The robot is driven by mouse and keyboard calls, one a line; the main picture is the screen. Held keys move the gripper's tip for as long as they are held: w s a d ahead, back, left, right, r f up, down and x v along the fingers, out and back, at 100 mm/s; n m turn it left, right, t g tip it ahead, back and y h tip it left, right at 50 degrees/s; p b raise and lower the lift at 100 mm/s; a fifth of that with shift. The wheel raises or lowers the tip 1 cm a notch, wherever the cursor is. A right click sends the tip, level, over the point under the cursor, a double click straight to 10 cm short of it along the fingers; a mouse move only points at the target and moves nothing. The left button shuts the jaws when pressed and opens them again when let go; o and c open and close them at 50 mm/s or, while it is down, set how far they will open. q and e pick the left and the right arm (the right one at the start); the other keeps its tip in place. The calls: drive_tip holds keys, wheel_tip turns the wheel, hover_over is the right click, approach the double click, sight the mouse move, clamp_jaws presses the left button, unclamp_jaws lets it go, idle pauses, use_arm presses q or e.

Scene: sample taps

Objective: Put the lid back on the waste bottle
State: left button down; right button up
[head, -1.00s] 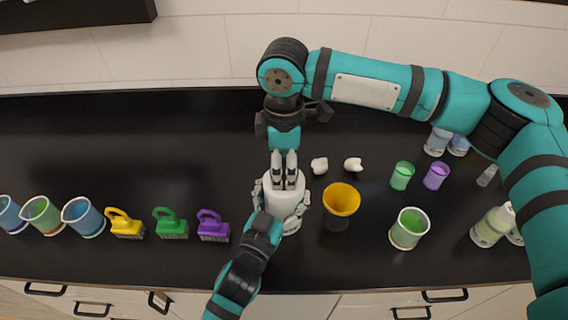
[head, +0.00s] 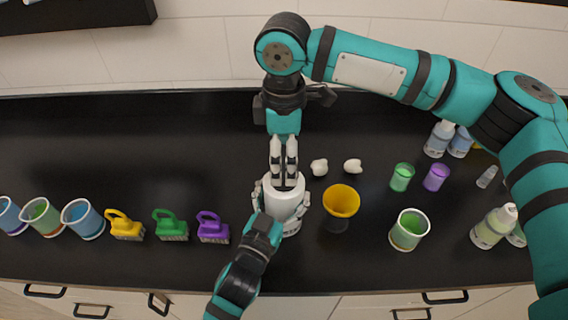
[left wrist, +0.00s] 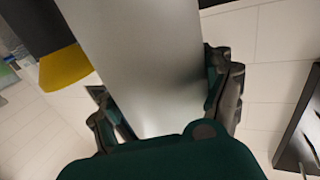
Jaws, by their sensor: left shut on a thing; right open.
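The white waste bottle (head: 284,205) stands upright on the black counter. My left gripper (head: 282,196) is shut around its body from the front. In the left wrist view the bottle is a large pale cylinder (left wrist: 160,75) between the fingers. My right gripper (head: 284,179) is open and points down at the top of the bottle from behind. Its fingertips overlap the bottle's top in the picture. They hide part of it, so I cannot tell whether the lid sits there.
A yellow funnel (head: 341,201) stands close right of the bottle. Two small white pieces (head: 319,167) (head: 353,166) lie behind it. A green cup (head: 409,230) is further right. A purple-handled brush (head: 213,227) stands to the left. The counter's back left is clear.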

wheel_tip(320, 180, up, 8)
drive_tip(key=shift+r, duration=0.15)
use_arm(q)
unclamp_jaws()
idle(0.3)
drive_tip(key=v, duration=1.2)
drive_tip(key=shift+s+a+f, duration=0.1)
